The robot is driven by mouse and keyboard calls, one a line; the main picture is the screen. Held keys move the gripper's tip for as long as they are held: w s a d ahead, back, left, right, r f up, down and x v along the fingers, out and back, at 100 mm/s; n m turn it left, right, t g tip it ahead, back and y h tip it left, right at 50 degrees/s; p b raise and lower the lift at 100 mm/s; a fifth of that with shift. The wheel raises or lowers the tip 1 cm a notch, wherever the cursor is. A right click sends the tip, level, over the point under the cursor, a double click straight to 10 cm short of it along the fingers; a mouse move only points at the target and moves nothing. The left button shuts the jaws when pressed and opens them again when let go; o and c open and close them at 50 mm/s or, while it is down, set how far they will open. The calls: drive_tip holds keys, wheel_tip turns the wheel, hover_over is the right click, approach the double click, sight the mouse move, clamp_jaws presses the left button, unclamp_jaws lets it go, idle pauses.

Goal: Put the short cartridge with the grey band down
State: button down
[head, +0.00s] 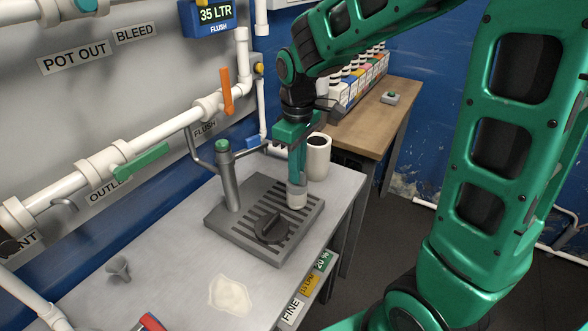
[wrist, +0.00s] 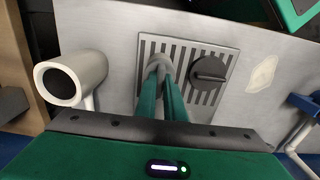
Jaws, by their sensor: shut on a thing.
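My gripper (head: 297,184) points down over the right part of a grey slotted drain plate (head: 225,222) on the metal bench. It is shut on a short pale cartridge (head: 297,198). The cartridge looks upright, at or just above the plate; I cannot tell whether it touches. Its grey band is not clear. In the wrist view, the fingers (wrist: 164,92) reach toward the slotted plate (wrist: 205,46) and largely hide the cartridge (wrist: 160,64).
A dark round cap (head: 271,228) lies on the plate beside the cartridge. A grey post (head: 228,180) stands at the plate's left corner. A white open-topped cylinder (head: 317,160) stands behind.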

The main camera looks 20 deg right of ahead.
drive_tip(key=c, duration=1.8)
unclamp_jaws()
drive_tip(key=shift+c, duration=0.2)
wheel_tip(320, 180, up, 12)
drive_tip(key=s+d+f+m, duration=0.4)
drive_tip(key=s+d+m, duration=0.2)
drive_tip(key=s, duration=0.5)
drive_tip(key=s+d+f+m, duration=0.5)
drive_tip(key=s+d+m, duration=0.2)
drive_tip(key=s+d, duration=0.4)
drive_tip(key=shift+s+f+m, duration=0.2)
drive_tip(key=shift+s+m, duration=0.1)
drive_tip(key=shift+s, duration=0.5)
